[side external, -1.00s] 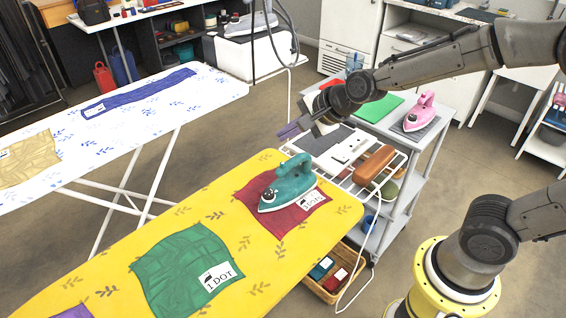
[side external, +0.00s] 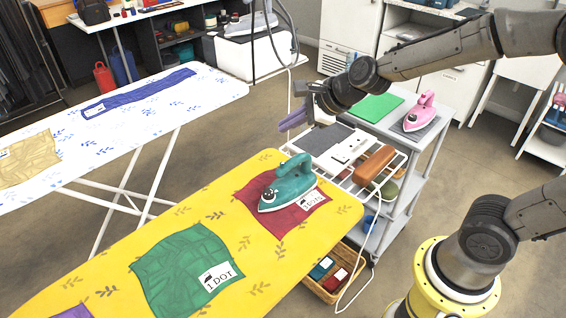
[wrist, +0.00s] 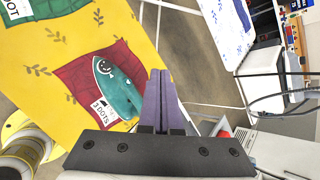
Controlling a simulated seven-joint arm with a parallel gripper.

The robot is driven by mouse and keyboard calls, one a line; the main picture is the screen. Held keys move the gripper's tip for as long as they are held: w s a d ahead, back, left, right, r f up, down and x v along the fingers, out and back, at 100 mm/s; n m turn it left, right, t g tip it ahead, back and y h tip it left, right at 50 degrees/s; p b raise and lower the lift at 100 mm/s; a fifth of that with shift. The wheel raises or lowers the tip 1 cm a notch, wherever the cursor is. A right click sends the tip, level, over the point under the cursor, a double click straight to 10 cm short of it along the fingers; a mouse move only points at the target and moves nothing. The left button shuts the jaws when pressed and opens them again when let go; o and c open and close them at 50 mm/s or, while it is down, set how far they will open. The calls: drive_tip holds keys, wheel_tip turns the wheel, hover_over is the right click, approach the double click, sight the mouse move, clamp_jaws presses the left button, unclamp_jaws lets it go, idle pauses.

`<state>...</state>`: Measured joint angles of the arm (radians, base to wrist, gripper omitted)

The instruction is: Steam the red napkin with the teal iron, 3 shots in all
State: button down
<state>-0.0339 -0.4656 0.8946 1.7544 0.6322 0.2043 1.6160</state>
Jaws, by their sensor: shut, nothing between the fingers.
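The teal iron (side external: 287,183) rests on the red napkin (side external: 316,207) at the right end of the yellow ironing board. A white label reading "3 DOTS" lies on the napkin beside the iron. The iron also shows in the wrist view (wrist: 119,92), on the red napkin (wrist: 72,75); it hides part of the cloth. My gripper (side external: 284,128) is shut and empty, in the air above and behind the iron, apart from it. Its purple fingers (wrist: 158,75) are together in the wrist view.
A green cloth (side external: 200,262) with a "1 DOT" label lies on the yellow board (side external: 110,262). Beyond stands a white wire rack (side external: 345,185), with a brown rounded block (side external: 374,163), and a grey trolley with a pink iron (side external: 421,112). A white board (side external: 120,128) is at left.

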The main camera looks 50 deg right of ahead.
hover_over(288, 169)
drive_tip(key=shift+f, duration=3.9)
drive_tip(key=shift+f, duration=0.9)
drive_tip(key=shift+r, duration=0.9)
drive_tip(key=shift+r, duration=2.5)
